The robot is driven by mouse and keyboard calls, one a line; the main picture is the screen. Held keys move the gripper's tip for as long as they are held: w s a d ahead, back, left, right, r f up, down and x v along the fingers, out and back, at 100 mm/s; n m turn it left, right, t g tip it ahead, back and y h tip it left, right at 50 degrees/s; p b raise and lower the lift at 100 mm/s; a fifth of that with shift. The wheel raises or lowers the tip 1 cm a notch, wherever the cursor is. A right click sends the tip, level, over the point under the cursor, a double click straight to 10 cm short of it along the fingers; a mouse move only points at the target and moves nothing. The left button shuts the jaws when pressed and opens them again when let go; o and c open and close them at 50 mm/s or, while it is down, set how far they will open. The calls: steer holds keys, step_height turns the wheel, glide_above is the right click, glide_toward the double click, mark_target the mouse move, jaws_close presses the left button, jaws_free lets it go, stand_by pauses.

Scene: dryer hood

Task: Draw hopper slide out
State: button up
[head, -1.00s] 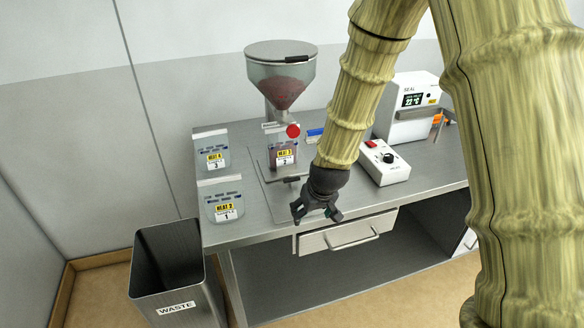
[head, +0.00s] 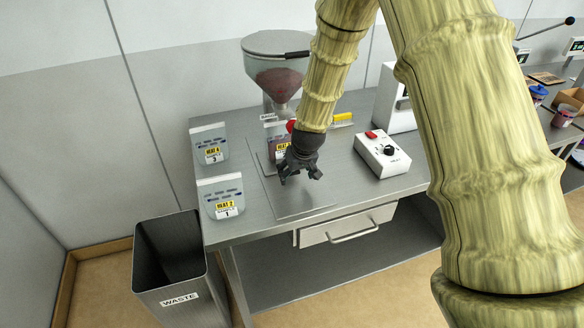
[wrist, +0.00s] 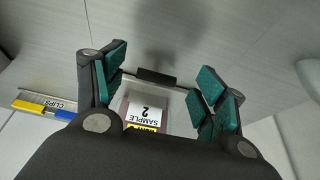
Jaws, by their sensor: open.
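The hopper (head: 276,80) is a clear cone with a grey lid, holding dark reddish material, at the back of the steel bench. A red knob (head: 291,126) shows at its outlet, partly hidden by my arm; the slide itself I cannot make out. My gripper (head: 300,172) is open and empty, pointing down in front of the hopper. In the wrist view, the sample 2 bag (wrist: 145,112) lies below and between my open fingers (wrist: 160,75). A black bar (wrist: 155,77) shows at the bag's edge between the fingertips; I see no contact.
Sample bags 3 (head: 208,146) and 1 (head: 220,197) stand to the left. A white control box (head: 382,155) stands to the right. A clips tray (wrist: 45,103) lies beside the sample 2 bag. A waste bin (head: 170,265) stands at the bench's left front. The front bench top is clear.

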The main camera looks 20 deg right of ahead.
steer(key=w, duration=0.1)
steer(key=w+f+p, duration=0.1)
steer(key=w, duration=0.1)
steer(key=shift+a, duration=0.1)
steer(key=shift+x, duration=0.95)
steer(key=shift+f, duration=0.1)
